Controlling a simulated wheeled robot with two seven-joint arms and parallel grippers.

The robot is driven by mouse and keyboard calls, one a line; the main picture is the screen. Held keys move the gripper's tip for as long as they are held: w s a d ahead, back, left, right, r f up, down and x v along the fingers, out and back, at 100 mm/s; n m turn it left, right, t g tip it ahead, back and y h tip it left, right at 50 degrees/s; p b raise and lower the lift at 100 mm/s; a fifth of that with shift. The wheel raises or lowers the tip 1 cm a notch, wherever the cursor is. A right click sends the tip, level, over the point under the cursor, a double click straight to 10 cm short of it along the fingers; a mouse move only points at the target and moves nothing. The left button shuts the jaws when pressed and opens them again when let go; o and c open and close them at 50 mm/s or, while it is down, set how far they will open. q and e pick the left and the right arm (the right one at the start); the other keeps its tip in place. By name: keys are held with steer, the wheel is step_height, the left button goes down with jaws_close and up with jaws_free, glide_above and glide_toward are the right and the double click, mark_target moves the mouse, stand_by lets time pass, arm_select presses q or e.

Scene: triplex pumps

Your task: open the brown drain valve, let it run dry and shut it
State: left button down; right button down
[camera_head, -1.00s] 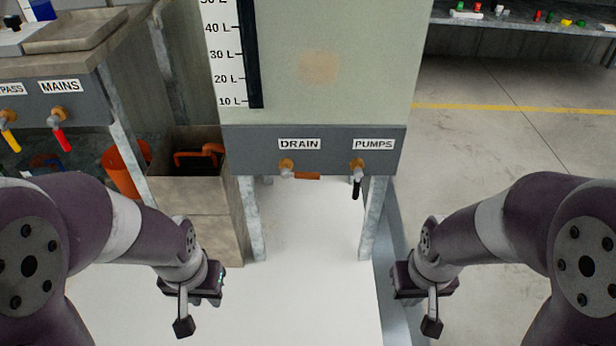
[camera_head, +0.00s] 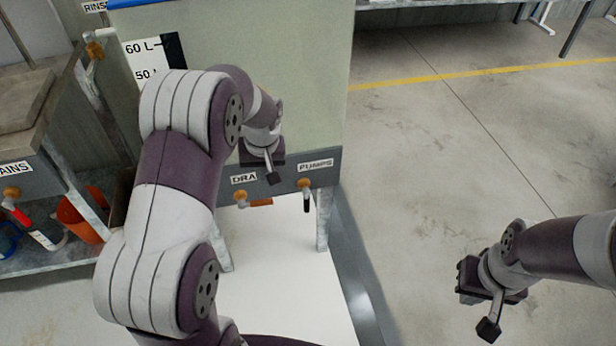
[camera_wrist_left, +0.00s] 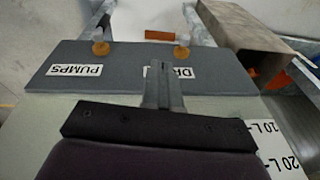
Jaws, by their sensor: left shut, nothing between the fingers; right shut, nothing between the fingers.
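The drain valve has an orange-brown lever (camera_head: 261,202) that lies sideways, pointing right from its brass-coloured body (camera_head: 241,196), under the DRAIN label on the tank's grey panel. In the left wrist view, which is upside down, the lever (camera_wrist_left: 159,35) points left from the valve. My left gripper (camera_head: 272,178) is shut and empty, in front of the panel just above the lever in the picture. Its shut fingers (camera_wrist_left: 161,68) partly cover the DRAIN label in the wrist view. My right gripper (camera_head: 488,329) is shut and empty, far to the right over the floor. No stream of liquid shows.
The PUMPS valve (camera_head: 305,186) with a black lever hanging down is close right of the drain valve. The tank (camera_head: 310,70) stands on metal legs. At left are a bench with the MAINS valve (camera_head: 12,194) and an orange bucket (camera_head: 80,218). The right floor is free.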

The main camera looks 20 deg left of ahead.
mark_target(262, 202)
arm_select(q)
steer(key=shift+w+r+n, duration=0.3)
steer(key=shift+n, duration=0.2)
steer(key=b+x, duration=0.5)
steer(key=x, duration=0.9)
steer(key=shift+s, duration=0.1)
